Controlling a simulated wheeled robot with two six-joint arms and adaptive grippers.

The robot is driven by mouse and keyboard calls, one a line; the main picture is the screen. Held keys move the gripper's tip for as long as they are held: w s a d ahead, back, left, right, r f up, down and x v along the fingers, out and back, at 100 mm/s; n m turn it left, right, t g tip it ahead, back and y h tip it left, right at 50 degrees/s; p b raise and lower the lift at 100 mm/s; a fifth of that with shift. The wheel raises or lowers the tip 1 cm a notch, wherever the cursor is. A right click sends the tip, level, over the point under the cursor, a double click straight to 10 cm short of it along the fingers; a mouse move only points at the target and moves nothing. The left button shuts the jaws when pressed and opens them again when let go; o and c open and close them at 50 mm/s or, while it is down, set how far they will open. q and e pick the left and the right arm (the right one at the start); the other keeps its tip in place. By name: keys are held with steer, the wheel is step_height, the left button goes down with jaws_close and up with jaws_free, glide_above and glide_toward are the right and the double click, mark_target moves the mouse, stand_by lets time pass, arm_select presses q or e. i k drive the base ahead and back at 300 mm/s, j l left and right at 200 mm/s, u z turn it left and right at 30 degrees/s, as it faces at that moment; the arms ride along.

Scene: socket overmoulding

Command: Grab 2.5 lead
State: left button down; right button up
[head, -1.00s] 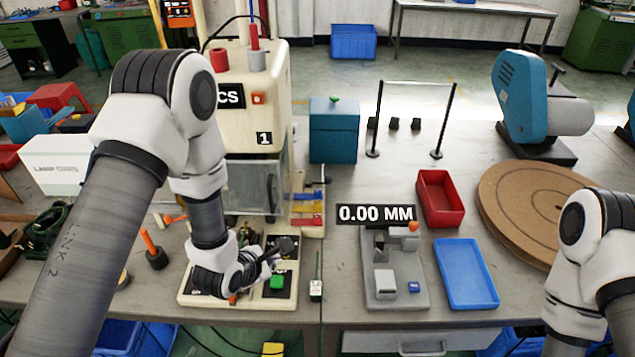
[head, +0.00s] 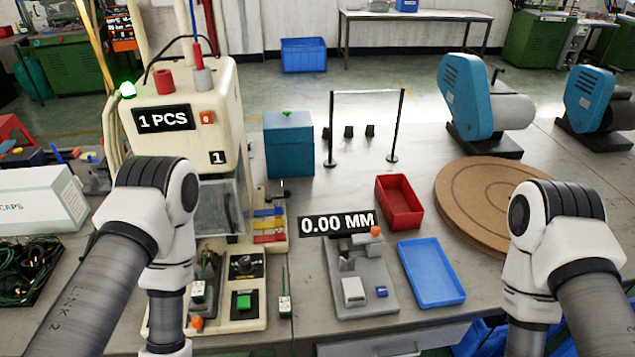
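No lead marked 2.5 can be read in this view. A tray (head: 62,287) of dark coiled leads (head: 25,262) with green parts lies at the left edge. A thin green lead with a white-labelled end (head: 285,303) lies right of the moulding machine's base. A similar white-labelled piece (head: 199,291) sits on the left part of that base. My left arm comes down in front of the machine and its gripper is below the bottom edge. My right arm is at the right, its gripper also out of the frame.
The moulding machine (head: 218,100) shows "1 PCS" and a green lamp (head: 128,90). A grey gauge (head: 365,297) under a "0.00 MM" sign, a blue tray (head: 432,275), a red bin (head: 399,203) and a brown turntable (head: 470,215) stand to the right. A white box (head: 35,200) stands left.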

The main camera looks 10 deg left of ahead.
mark_target(200, 290)
steer(key=j+u, duration=0.1)
steer(key=u, duration=0.4)
steer(key=i+j+u, duration=0.1)
steer(key=u, duration=0.35)
